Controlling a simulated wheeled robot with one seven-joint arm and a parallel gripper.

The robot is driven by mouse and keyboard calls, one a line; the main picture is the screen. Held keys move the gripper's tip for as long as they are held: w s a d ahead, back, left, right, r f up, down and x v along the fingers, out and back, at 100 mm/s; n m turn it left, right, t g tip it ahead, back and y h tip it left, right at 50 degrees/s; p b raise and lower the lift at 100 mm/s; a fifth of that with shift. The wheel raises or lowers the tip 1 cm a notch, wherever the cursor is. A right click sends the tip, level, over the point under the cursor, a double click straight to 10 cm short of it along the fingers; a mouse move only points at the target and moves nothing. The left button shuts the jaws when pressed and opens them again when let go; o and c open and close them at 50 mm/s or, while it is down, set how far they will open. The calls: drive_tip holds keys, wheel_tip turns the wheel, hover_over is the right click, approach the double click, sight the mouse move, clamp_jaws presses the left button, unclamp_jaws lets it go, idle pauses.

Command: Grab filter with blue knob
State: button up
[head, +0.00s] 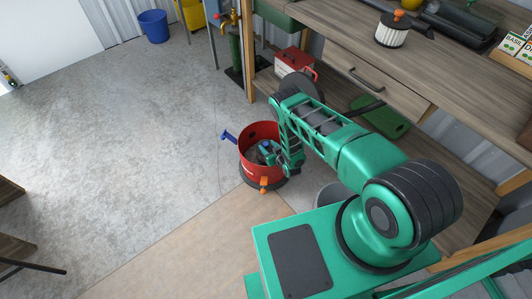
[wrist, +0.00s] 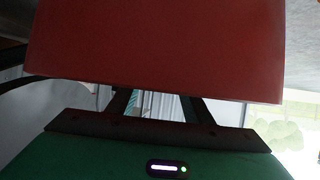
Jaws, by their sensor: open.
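A red canister (head: 257,172) stands on the floor below the workbench, its open top facing up. A small blue part (head: 266,146), which may be the blue knob, shows inside it. The filter body is too small and covered to make out. My gripper (head: 277,157) reaches down at the canister's right side and opening; its tips are hard to see. In the wrist view a red wall (wrist: 155,45) fills the top and hides the fingertips; the two finger bases are apart. A white filter with an orange knob (head: 392,32) stands on the bench.
The canister has a blue latch (head: 229,136) and an orange latch (head: 264,184) sticking out. The workbench (head: 345,35) overhangs at right. The concrete floor (head: 130,125) at left is clear.

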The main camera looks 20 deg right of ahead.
sight(266, 144)
drive_tip(key=shift+x, duration=1.7)
drive_tip(key=shift+c, duration=0.7)
clamp_jaws()
drive_tip(key=shift+r, duration=0.1)
